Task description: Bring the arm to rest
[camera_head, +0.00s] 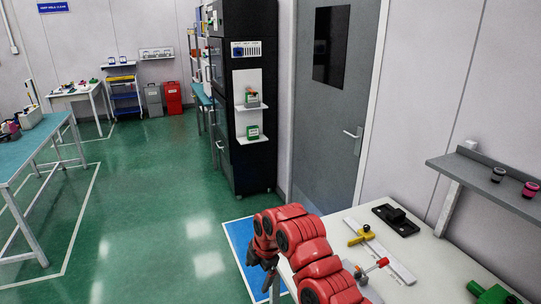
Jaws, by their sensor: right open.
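My right arm, red with dark joints, comes in from the bottom and bends over the near left edge of the white table (345,222). My right gripper (267,281) is dark and small in the view. It points down beside the table, above the blue floor mat (238,236). It is open, and I see nothing held in it. My left arm and left gripper are out of view.
The table holds a yellow-handled tool (360,236), a black fixture (396,219), a red-knobbed tool (381,263) and a green part (490,293). A grey wall shelf (490,178) overhangs its right side. A black cabinet (236,150) stands behind. Green floor at left is open.

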